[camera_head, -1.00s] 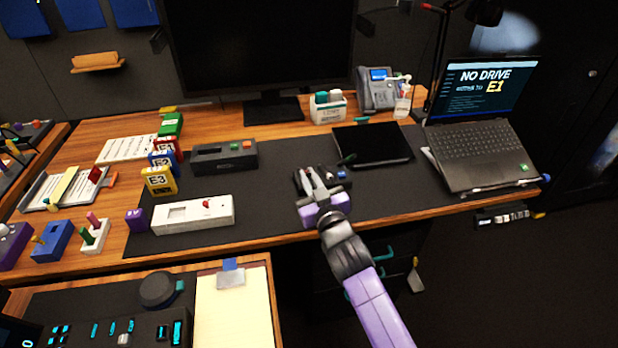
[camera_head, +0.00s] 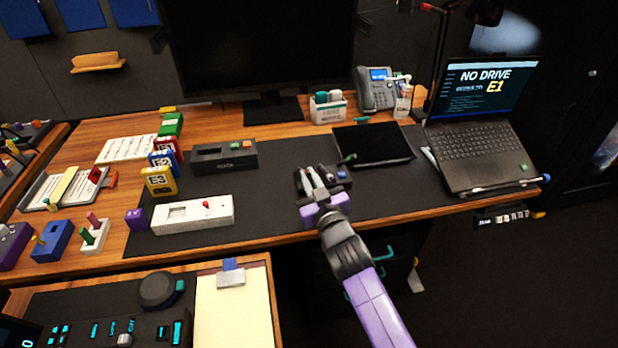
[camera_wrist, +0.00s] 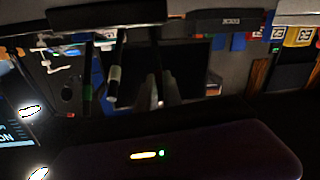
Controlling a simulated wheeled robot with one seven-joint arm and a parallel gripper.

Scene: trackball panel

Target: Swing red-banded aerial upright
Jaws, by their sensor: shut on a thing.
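My gripper (camera_head: 315,182) is low over a small dark panel (camera_head: 342,176) on the black desk mat. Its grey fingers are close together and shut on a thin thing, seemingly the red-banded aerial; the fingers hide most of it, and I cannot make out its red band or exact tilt. A green-tipped aerial (camera_head: 348,159) stands just to the right of the fingers. In the dim wrist view, a dark stick with a green band (camera_wrist: 87,92) and a dark stick with a pale band (camera_wrist: 114,82) show at left.
A black tablet (camera_head: 374,144) lies behind the panel, and a laptop (camera_head: 475,155) is at right. A white box with a red knob (camera_head: 193,214) and a dark grey box (camera_head: 224,157) are to the left. The mat between them and my gripper is clear.

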